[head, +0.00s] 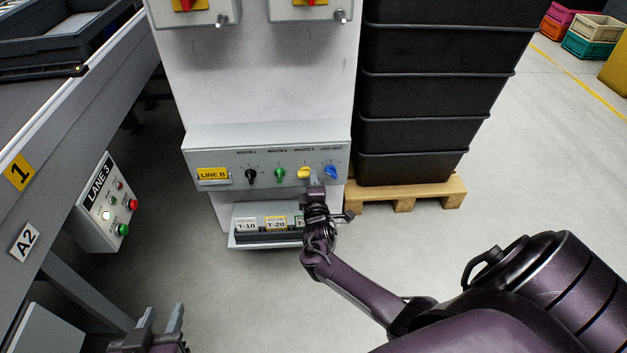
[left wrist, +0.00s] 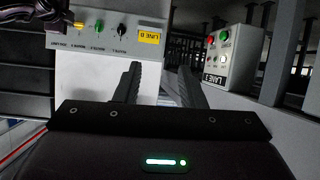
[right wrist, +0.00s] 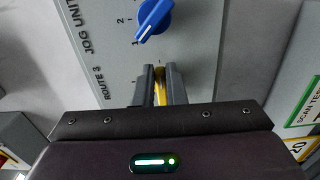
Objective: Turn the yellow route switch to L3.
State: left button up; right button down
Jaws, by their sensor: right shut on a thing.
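The yellow route switch (head: 304,172) is the third knob on the grey LINE B panel (head: 215,157), under a label that seems to read ROUTE 3. My right gripper (head: 313,186) is at the panel, its fingers shut on the yellow switch. In the right wrist view the yellow switch (right wrist: 160,92) shows as a narrow strip between the two fingers (right wrist: 160,85). Which mark it points at is hidden. In the left wrist view it is the yellow knob (left wrist: 79,25) at the upper left. My left gripper (head: 161,318) is open and empty, low and away from the panel.
A blue knob (head: 331,172) sits close right of the yellow one; green (head: 279,175) and black (head: 250,176) knobs sit left. A tray of tags (head: 265,238) is below. A LANE 3 box (head: 108,205) is left, stacked black crates (head: 425,95) right.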

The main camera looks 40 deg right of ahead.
jog(key=c, duration=1.5)
grip_release()
jog(key=shift+s, duration=0.1)
